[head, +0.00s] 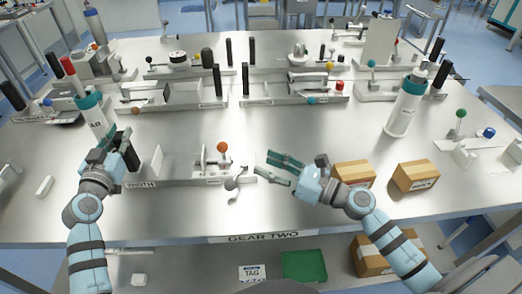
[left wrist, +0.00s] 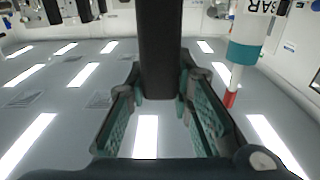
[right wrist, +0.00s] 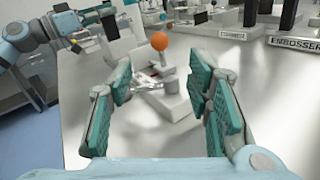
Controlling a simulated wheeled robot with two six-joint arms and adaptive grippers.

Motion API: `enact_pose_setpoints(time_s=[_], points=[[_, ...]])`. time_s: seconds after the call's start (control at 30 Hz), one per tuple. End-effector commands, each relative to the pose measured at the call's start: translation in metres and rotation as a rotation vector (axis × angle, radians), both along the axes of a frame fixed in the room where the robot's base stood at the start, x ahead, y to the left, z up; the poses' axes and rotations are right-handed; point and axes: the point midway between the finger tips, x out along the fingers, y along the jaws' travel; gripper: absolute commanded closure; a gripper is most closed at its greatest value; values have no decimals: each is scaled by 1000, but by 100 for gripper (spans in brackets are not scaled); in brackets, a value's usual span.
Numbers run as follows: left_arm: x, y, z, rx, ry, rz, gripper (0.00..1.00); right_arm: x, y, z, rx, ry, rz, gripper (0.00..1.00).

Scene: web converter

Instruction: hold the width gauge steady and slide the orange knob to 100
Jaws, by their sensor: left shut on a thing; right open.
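The width gauge (head: 185,181), a low grey rail with a "WIDTH" label, lies at the table's front left of centre. My left gripper (head: 118,145) is shut on a black upright post at its left end; the post (left wrist: 160,45) stands between the fingers in the left wrist view. The orange knob (head: 222,147) tops a small stem on the slider at the gauge's right part. My right gripper (head: 278,168) is open and empty, right of the knob and apart from it. In the right wrist view the knob (right wrist: 159,41) shows ahead, between the open fingers (right wrist: 165,105).
A white bottle with a teal band (head: 92,112) stands behind my left gripper, another (head: 406,108) at the right. Two cardboard boxes (head: 354,172) (head: 416,175) sit right of my right gripper. Other labelled gauges (head: 180,95) line the back. Bare table lies behind the knob.

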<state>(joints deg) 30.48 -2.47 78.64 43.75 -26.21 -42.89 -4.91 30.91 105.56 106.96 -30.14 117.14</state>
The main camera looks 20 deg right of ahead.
Motion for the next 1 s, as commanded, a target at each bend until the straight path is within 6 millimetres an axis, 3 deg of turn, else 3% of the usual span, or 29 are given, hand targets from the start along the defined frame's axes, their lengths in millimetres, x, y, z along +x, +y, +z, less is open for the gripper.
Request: enact_pose_setpoints(time_s=[0.03,0.57,0.6,0.7,1.0], points=[[-1,0,-10,3,20,-4,100,0,0,-1,0,0,0,54],[-1,0,-2,1,18,-3,100,0,0,2,0,0,0,54],[-1,0,-2,1,16,-3,75,0,0,2,0,0,0,54],[-1,0,-1,1,15,-2,59,0,0,2,0,0,0,54],[-1,0,1,2,11,-1,56,0,0,2,0,0,0,54]])
